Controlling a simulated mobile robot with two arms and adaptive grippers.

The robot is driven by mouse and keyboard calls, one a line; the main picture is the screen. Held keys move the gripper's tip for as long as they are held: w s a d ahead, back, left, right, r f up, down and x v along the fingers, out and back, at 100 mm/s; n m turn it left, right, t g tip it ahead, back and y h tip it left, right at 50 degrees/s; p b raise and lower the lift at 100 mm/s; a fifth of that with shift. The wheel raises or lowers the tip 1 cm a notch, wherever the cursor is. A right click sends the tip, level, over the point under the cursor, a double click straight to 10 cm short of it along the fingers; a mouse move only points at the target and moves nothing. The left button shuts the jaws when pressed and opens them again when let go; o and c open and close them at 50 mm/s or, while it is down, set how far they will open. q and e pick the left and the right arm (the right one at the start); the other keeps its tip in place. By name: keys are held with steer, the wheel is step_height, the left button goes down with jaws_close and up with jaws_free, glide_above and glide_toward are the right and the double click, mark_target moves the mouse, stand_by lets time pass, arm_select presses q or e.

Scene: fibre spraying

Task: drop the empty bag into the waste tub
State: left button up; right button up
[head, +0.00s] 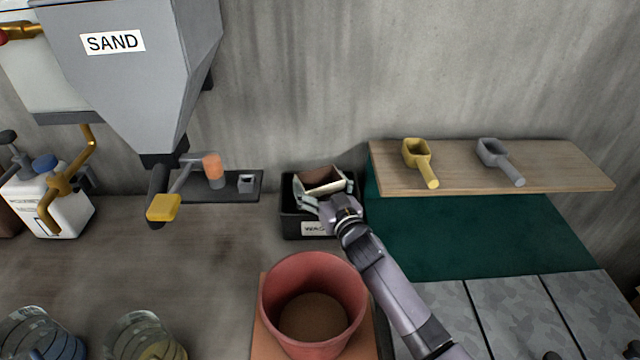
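The black waste tub (292,222) stands against the back wall, left of the shelf board, with a white label on its front that is partly covered. A pale bag (322,187) with a brown patch is at the tub's mouth. My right gripper (325,188) is over the tub, its fingers spread to either side of the bag. I cannot tell whether they press on the bag or stand just clear of it, or whether the bag rests on anything below. My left gripper is out of view.
A red bucket (275,310) with brown contents stands in front of the tub, close to my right arm. A wooden board (460,170) holds a yellow scoop (418,160) and a grey scoop (498,160). The sand hopper (130,80) hangs at left.

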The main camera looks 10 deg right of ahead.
steer(key=shift+o, duration=1.4)
steer(key=shift+s+f, duration=0.15)
steer(key=shift+f, duration=0.55)
steer(key=shift+r+p, duration=0.5)
steer(key=shift+r, duration=0.05)
steer(key=s+d+b, duration=0.1)
steer(key=s+d, duration=0.1)
steer(key=s, duration=0.9)
steer(key=shift+s+d+r+b, duration=0.2)
steer(key=shift+r+b, duration=0.15)
steer(key=shift+b, duration=0.05)
